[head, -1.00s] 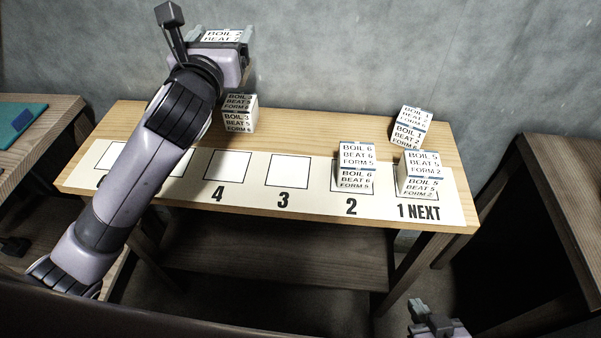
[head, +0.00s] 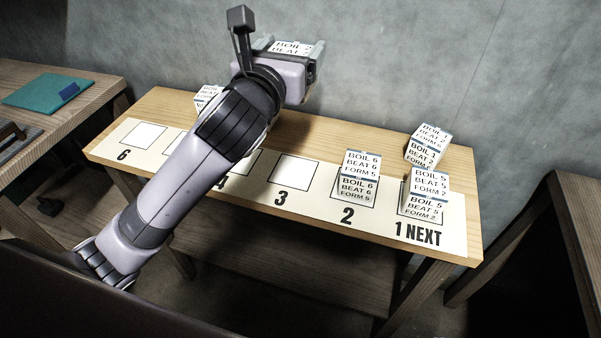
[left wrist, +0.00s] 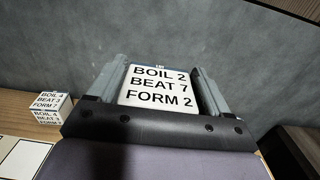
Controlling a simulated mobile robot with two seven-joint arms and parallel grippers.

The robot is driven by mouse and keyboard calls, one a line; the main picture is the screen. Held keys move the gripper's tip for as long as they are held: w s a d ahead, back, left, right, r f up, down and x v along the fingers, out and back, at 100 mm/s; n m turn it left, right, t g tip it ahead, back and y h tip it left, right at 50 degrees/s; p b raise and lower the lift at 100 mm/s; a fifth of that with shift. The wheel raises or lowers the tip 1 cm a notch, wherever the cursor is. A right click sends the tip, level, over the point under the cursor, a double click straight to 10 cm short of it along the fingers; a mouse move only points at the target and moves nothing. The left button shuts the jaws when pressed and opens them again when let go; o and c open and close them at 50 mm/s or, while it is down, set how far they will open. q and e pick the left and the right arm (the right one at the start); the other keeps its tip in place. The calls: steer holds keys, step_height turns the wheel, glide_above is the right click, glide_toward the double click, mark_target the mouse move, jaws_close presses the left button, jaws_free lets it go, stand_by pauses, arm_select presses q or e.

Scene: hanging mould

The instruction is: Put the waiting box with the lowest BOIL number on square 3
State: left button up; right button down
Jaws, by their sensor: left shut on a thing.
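My left gripper (head: 292,48) is shut on a white box reading BOIL 2, BEAT 7, FORM 2 (left wrist: 157,88), held raised near the back wall. Square 3 (head: 295,170) is empty. A box seeming to read BOIL 1, BEAT 2 (head: 429,144) stands at the back right, behind the strip. A box reading BOIL 4, BEAT 3, FORM 7 (left wrist: 48,108) stands left in the left wrist view. In the head view a box (head: 203,98) at the back left is partly hidden by my arm. My right gripper is not in view.
Square 2 (head: 340,201) bears the BOIL 6 box (head: 360,175), and square 1 (head: 411,212) bears the BOIL 5 box (head: 429,194). Square 6 (head: 144,135) is empty. My left arm crosses squares 4 and 5. Side tables flank the bench.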

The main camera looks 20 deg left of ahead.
arm_select(q)
steer(key=shift+d+f, duration=0.1)
steer(key=shift+f, duration=0.25)
step_height(320, 180, down, 19)
steer(key=b, duration=0.6)
steer(key=shift+r, duration=0.1)
steer(key=shift+f, duration=0.25)
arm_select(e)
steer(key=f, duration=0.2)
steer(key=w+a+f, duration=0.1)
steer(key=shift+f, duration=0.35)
